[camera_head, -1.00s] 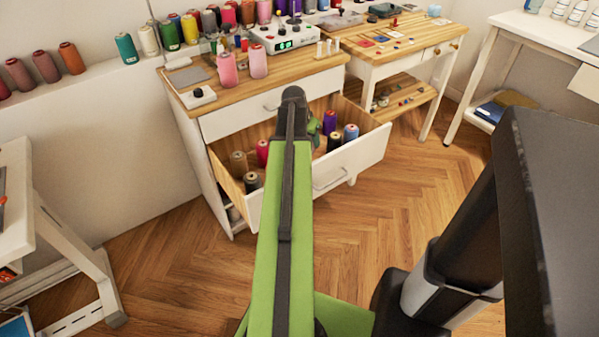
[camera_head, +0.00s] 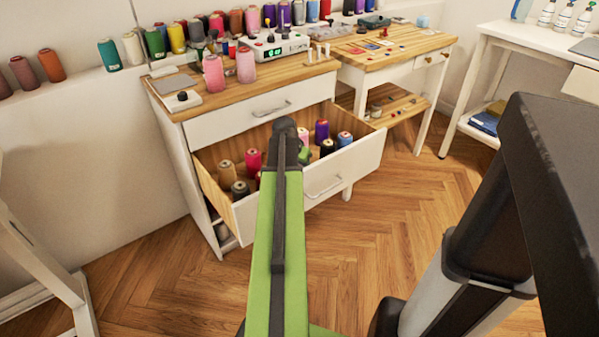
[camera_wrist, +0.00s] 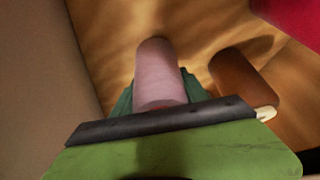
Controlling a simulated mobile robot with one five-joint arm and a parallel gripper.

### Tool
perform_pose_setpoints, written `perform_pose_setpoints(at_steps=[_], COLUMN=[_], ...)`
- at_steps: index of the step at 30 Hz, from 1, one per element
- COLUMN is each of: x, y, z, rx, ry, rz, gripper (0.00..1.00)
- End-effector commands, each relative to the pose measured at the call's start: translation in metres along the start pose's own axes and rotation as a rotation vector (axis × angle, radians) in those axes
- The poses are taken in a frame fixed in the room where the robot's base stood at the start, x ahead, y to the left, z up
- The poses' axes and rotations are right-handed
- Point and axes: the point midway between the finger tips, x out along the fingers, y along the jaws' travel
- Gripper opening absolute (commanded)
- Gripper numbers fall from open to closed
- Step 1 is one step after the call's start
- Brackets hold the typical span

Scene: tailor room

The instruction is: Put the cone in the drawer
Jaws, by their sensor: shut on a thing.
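In the wrist view, a pale pink cone (camera_wrist: 158,68) is between the green fingers of my gripper (camera_wrist: 155,95), which is shut on it. Wooden surface shows beyond the cone. The open drawer (camera_head: 335,178) is white-fronted with a wooden inside. My arm's end is over its middle. Whether the held cone touches the drawer floor cannot be told.
The drawer holds several cones: tan (camera_head: 227,174), red (camera_head: 253,161), purple (camera_head: 321,131) and blue (camera_head: 344,139). A brown cone (camera_wrist: 243,82) is right of the held one in the wrist view. Two pink cones (camera_head: 213,74) stand on the cabinet top. Floor before the drawer is clear.

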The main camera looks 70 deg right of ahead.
Motion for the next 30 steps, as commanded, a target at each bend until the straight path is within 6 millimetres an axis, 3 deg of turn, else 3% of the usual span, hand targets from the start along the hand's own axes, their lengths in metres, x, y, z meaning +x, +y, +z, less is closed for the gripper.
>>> perform_pose_setpoints(at_steps=[7, 8, 12, 23, 30], x=[0.003, 0.002, 0.001, -0.001, -0.034], y=[0.0, 0.0, -0.001, -0.001, -0.001], z=[0.002, 0.001, 0.001, 0.0, -0.003], rx=[-0.001, -0.001, -0.002, -0.002, -0.002], ry=[0.0, 0.0, 0.0, 0.0, 0.0], rz=[0.0, 0.0, -0.001, -0.001, 0.0], gripper=[0.0, 0.56, 0.73, 0.73, 0.73])
